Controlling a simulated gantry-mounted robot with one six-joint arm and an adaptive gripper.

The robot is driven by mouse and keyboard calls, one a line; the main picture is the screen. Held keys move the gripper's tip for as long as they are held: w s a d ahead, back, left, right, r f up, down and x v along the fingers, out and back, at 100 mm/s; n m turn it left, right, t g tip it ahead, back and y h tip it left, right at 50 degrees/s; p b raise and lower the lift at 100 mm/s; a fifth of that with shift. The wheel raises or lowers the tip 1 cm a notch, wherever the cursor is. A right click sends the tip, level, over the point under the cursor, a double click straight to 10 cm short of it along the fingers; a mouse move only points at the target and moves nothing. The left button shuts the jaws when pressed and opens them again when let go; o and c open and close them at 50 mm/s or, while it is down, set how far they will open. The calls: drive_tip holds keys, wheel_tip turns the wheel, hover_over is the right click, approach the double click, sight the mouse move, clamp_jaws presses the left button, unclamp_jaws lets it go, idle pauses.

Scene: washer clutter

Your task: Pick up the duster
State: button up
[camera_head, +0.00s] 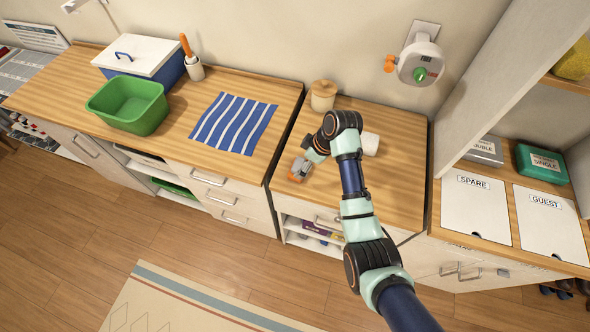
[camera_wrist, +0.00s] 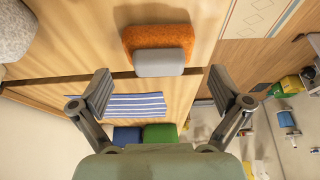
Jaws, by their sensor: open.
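The duster (camera_head: 297,174), an orange and grey block, lies on the wooden counter right of the gap, near that counter's left edge. In the wrist view the duster (camera_wrist: 157,45) has a fuzzy orange part and a smooth grey part. It sits ahead of my gripper (camera_wrist: 160,90), roughly centred between the two spread fingers, and looks apart from them. In the head view my gripper (camera_head: 307,160) is close beside the duster, at the end of my bent arm, and partly covers it. The gripper is open and empty.
A white roll-like object (camera_head: 370,144) and a wooden jar (camera_head: 323,95) stand on the same counter (camera_head: 400,125). Left of the gap are a striped cloth (camera_head: 233,122), a green tub (camera_head: 128,104) and a blue-white box (camera_head: 140,57). A wall dial unit (camera_head: 420,63) hangs above.

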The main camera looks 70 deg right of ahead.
sight(301, 164)
drive_tip(key=b+x, duration=0.1)
drive_tip(key=x, duration=0.4)
drive_tip(key=shift+d+f, duration=0.1)
drive_tip(key=c, duration=0.9)
wheel_tip(301, 164, up, 20)
drive_tip(key=p, duration=0.3)
